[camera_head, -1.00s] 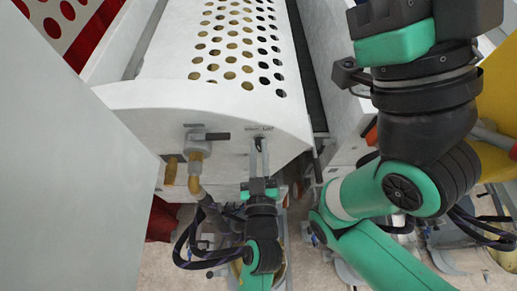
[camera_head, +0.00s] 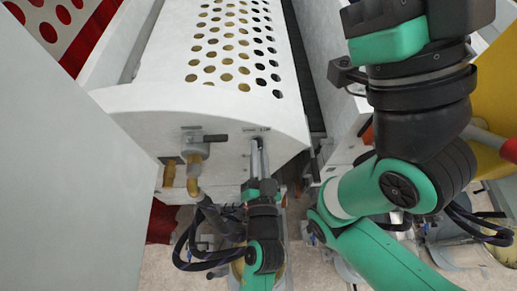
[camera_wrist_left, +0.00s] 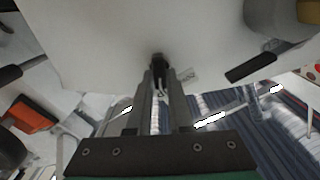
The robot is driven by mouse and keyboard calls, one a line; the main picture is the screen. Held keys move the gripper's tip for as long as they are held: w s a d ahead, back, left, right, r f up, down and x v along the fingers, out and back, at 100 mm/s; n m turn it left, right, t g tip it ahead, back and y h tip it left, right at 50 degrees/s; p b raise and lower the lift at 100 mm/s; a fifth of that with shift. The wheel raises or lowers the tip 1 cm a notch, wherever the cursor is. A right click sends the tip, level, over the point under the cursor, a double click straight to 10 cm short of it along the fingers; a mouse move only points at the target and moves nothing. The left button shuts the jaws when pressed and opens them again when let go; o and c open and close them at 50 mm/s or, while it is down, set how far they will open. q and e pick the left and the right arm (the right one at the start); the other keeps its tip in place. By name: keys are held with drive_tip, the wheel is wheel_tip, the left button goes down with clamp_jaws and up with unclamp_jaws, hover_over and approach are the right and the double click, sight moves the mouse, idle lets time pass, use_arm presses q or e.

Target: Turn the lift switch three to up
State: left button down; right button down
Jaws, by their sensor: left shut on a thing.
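The lift switch (camera_wrist_left: 158,58) is a small dark knob on the white end panel of the machine, in the upper middle of the left wrist view. My left gripper (camera_wrist_left: 160,80) is shut on it, with one finger on each side. In the head view my left gripper (camera_head: 258,148) reaches up to the panel just below a small printed label (camera_head: 257,129). The fingers largely hide the knob there, and I cannot read its setting. My right gripper is out of sight; only my right arm shows.
A grey valve with a dark lever (camera_head: 214,138) and brass pipe fittings (camera_head: 193,177) sits left of my left gripper. A perforated white cover (camera_head: 228,50) lies above the end panel. A large pale panel (camera_head: 75,190) fills the left side, and my right arm fills the right.

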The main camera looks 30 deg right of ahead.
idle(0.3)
use_arm(q)
drive_tip(key=c, duration=0.8)
unclamp_jaws()
drive_tip(key=b+v, duration=0.1)
drive_tip(key=v, duration=1)
drive_tip(key=shift+s+a, duration=0.15)
drive_tip(key=shift+s, duration=0.15)
drive_tip(key=shift+r, duration=0.1)
